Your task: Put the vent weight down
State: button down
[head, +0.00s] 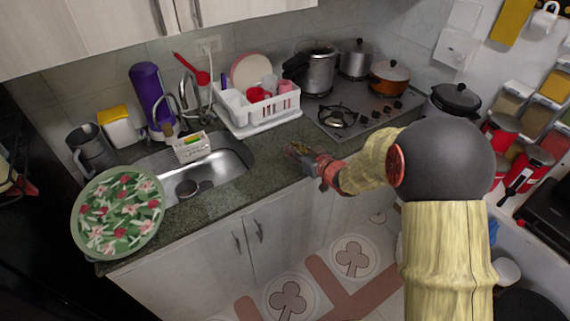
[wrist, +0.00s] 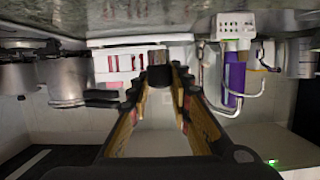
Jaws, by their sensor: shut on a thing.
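My gripper (head: 297,150) is over the front part of the dark green counter, right of the sink and in front of the dish rack. In the wrist view, its fingers (wrist: 160,78) come together around a small dark piece, which I take to be the vent weight (wrist: 158,57). In the head view the piece is too small to make out. The pressure cooker (head: 318,70) with a black handle stands on the back left of the stove, apart from my gripper. It also shows at the left of the wrist view (wrist: 65,80), upside down.
The counter (head: 262,165) looks clear around my gripper. A white dish rack (head: 262,108) with red cups stands behind it. The sink (head: 215,165) with a small white caddy (head: 192,148) is to the left. A stove (head: 365,115) with an orange pot (head: 388,78) is at the back right.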

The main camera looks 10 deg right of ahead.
jog(key=f, duration=0.1)
jog(key=w+a+f, duration=0.1)
jog(key=a+f+b, duration=0.1)
jog(key=shift+w+a+f, duration=0.25)
jog(key=shift+w+f, duration=0.05)
jog(key=shift+f, duration=0.05)
jog(key=shift+w+a+f+b, duration=0.1)
jog(key=shift+f+b, duration=0.75)
jog(key=shift+f, duration=0.7)
jog(key=shift+f, duration=0.15)
jog(key=c, duration=1.6)
grip_release()
jog(key=shift+c, duration=0.2)
